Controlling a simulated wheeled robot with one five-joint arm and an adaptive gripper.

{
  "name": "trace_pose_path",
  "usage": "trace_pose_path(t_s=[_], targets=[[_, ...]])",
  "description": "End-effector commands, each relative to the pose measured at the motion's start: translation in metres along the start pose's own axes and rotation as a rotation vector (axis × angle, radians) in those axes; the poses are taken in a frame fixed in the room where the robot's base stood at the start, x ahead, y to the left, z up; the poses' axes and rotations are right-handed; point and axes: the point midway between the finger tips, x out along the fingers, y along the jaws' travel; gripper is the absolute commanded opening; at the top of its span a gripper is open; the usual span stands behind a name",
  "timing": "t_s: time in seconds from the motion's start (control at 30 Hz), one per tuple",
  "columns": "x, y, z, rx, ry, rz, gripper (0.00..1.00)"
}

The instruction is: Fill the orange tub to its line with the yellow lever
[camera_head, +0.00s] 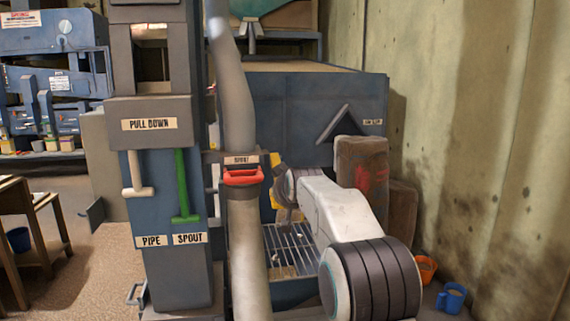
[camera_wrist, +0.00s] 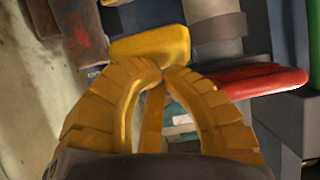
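The yellow lever (camera_head: 275,178) shows in part beside the grey pipe, next to my arm's end. In the wrist view its broad yellow paddle (camera_wrist: 150,45) lies just beyond my fingertips. My gripper (camera_wrist: 164,70) has its two yellow ribbed fingers bowed inward, with the tips together at the paddle's lower edge. Whether they touch it is unclear. In the head view my gripper is mostly hidden by my white arm. An orange tub (camera_head: 427,268) stands on the floor at the right, partly behind my arm. Its fill line and contents cannot be seen.
A blue mug-like tub (camera_head: 452,298) stands near the wall. A red handle (camera_head: 243,177) on the pipe is close to my gripper. A cream lever (camera_head: 137,175) and a green lever (camera_head: 185,187) hang on the machine's front. A metal grate (camera_head: 290,250) lies below my arm's end.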

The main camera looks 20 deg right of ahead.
Motion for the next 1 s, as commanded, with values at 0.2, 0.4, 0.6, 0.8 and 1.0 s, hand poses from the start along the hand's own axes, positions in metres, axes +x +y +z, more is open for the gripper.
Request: trace_pose_path(t_s=[0.2,0.4,0.6,0.8,1.0], targets=[[0.0,-0.001,0.004,0.0,-0.02,-0.001,0.0],[-0.019,-0.001,-0.021,0.0,-0.01,-0.002,0.0],[-0.048,-0.001,-0.025,0.0,-0.002,-0.002,0.0],[-0.083,0.0,-0.025,0.0,0.001,-0.001,0.0],[-0.109,0.0,-0.024,0.0,0.003,0.0,0.0]])
